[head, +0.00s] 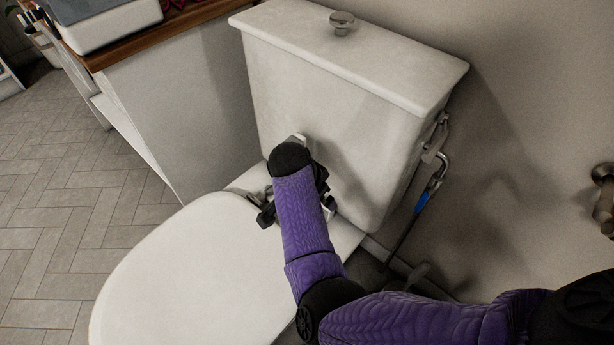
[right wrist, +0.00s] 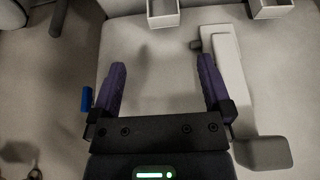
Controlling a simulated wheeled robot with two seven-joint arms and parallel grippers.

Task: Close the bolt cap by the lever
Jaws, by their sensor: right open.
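In the right wrist view, a pale flush lever (right wrist: 225,75) runs down the tank front to the right of my right gripper (right wrist: 163,78), ending in a rounded grey handle (right wrist: 262,153). The right gripper is open, with nothing between its purple fingers; its right finger is close beside the lever, and contact cannot be told. Two small box-like white caps, one nearer the middle (right wrist: 162,12) and one on the right (right wrist: 270,8), show at the top edge, cut off. In the head view my right arm covers most of the lever and bolt area. My left gripper is not in view.
The toilet tank (head: 335,75) stands behind the shut white lid (head: 180,265). A supply valve with a blue part (head: 422,202) is right of the tank. A cabinet (head: 185,110) stands close on the left. Open tiled floor (head: 60,210) lies further left.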

